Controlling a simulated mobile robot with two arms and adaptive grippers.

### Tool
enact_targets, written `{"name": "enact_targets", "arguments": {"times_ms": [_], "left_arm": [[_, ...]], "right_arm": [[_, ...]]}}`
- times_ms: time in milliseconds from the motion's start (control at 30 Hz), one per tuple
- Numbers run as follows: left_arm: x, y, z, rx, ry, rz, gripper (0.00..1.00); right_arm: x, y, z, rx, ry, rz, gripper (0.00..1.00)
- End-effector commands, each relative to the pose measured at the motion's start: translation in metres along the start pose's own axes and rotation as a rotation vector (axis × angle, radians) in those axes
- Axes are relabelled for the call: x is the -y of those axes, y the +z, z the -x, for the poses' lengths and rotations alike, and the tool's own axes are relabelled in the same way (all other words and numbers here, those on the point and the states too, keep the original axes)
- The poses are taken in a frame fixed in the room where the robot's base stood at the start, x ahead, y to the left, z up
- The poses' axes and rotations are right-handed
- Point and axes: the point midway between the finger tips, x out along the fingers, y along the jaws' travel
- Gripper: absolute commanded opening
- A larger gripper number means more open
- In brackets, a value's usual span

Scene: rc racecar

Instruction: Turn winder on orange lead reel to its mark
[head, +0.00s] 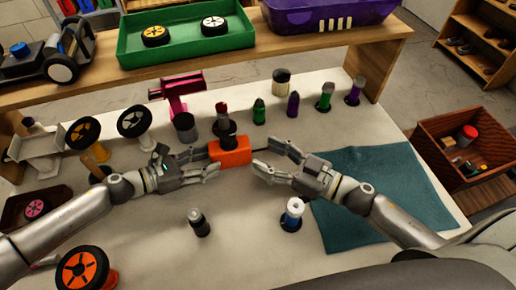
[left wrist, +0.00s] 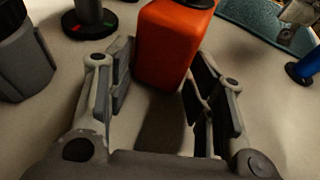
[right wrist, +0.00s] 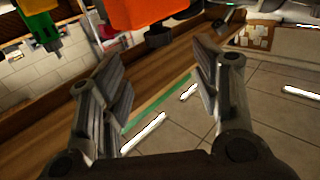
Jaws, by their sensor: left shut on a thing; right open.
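The orange lead reel (head: 230,152) is a boxy body above the middle of the white table. My left gripper (head: 212,161) is shut on its left end. In the left wrist view the orange body (left wrist: 170,45) sits between the fingertips. My right gripper (head: 263,157) is open just right of the reel, with a gap between its fingers. In the right wrist view the orange reel (right wrist: 145,12) is at the top, with a dark knob (right wrist: 159,37), seemingly the winder, sticking out beyond the fingertips. I cannot make out the mark.
A dark cylinder (head: 198,222) and a white-blue bottle (head: 293,214) stand in front. A teal mat (head: 375,190) lies right. A green tray (head: 185,40) is on the shelf behind.

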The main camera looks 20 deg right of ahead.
Motion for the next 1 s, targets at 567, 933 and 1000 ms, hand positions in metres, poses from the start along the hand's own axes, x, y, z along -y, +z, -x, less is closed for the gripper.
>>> {"name": "enact_targets", "arguments": {"times_ms": [567, 933, 1000], "left_arm": [[0.0, 0.0, 0.0, 0.0, 0.0, 0.0, 0.28], [0.0, 0.0, 0.0, 0.0, 0.0, 0.0, 0.28], [0.0, 0.0, 0.0, 0.0, 0.0, 0.0, 0.28]], "right_arm": [[-0.052, -0.002, -0.02, -0.013, -0.422, 0.011, 0.58], [-0.057, -0.005, -0.024, 0.001, -0.52, -0.006, 0.58], [-0.051, -0.005, -0.033, 0.0, -0.522, -0.005, 0.58]]}}
